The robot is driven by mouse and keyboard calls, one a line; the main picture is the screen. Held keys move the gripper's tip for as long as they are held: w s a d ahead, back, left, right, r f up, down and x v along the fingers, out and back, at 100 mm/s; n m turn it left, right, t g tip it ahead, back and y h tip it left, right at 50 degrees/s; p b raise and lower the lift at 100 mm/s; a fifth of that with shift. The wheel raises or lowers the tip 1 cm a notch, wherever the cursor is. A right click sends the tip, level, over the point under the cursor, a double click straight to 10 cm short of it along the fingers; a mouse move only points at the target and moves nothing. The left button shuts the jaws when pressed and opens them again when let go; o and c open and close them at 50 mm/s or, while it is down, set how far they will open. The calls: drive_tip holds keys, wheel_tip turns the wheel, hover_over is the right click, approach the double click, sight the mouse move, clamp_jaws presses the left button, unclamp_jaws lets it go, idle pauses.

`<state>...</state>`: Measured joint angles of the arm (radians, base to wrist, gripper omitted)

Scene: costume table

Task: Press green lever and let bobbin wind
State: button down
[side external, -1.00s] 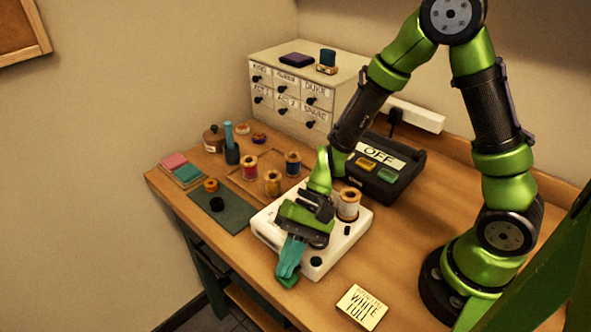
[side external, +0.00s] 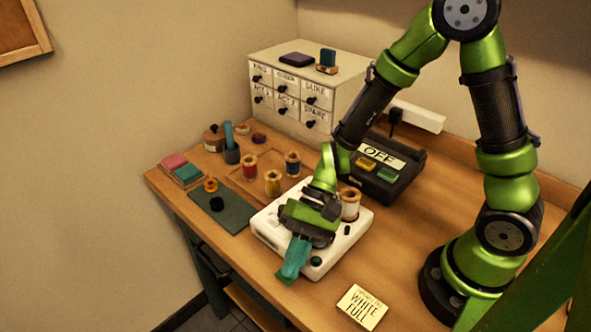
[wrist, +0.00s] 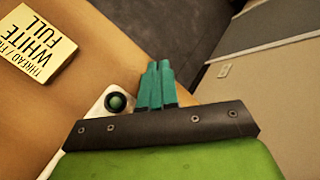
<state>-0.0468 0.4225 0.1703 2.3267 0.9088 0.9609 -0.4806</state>
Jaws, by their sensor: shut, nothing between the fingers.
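The white winding machine (side external: 268,229) stands near the table's front edge, with a spool of white thread (side external: 350,205) on top. A dark green round knob (side external: 316,261) sits on its front corner; the knob also shows in the wrist view (wrist: 117,101). My gripper (side external: 290,272) is shut and empty, its teal fingers pointing down past the machine's front edge; the fingers are together in the wrist view (wrist: 158,72). The green lever is mostly or wholly hidden behind the fingertips; I cannot tell whether they touch it. No bobbin can be made out.
A card reading "WHITE FULL" (side external: 362,306) lies right of the machine. Behind is a black box (side external: 405,185) with an "OFF" sign (side external: 383,156) and yellow and green buttons. Thread spools (side external: 273,183) stand left of it, near a dark green mat (side external: 232,213).

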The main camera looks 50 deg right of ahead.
drive_tip(key=shift+w+r, duration=0.1)
drive_tip(key=shift+r, duration=2.45)
drive_tip(key=shift+d+f, duration=0.1)
drive_tip(key=shift+s+d+h, duration=0.25)
drive_tip(key=shift+d+h, duration=0.1)
drive_tip(key=shift+d, duration=0.3)
drive_tip(key=shift+s+d+h, duration=0.25)
drive_tip(key=shift+d+h, duration=0.1)
drive_tip(key=shift+d, duration=0.25)
drive_tip(key=d+r, duration=0.1)
drive_tip(key=d+r+n+t+h, duration=0.1)
drive_tip(key=d, duration=0.1)
drive_tip(key=d+t+h, duration=0.1)
drive_tip(key=shift+d+r, duration=0.2)
drive_tip(key=shift+r, duration=0.2)
drive_tip(key=s+d+r+n+t+h, duration=0.1)
drive_tip(key=d+r+t+h, duration=0.2)
drive_tip(key=d+r+t, duration=0.4)
wheel_tip(320, 180, up, 5)
drive_tip(key=d, duration=0.2)
drive_tip(key=shift+s+d+r+n+h, duration=0.15)
drive_tip(key=shift+s+d+n+h, duration=0.15)
drive_tip(key=shift+s+d, duration=0.1)
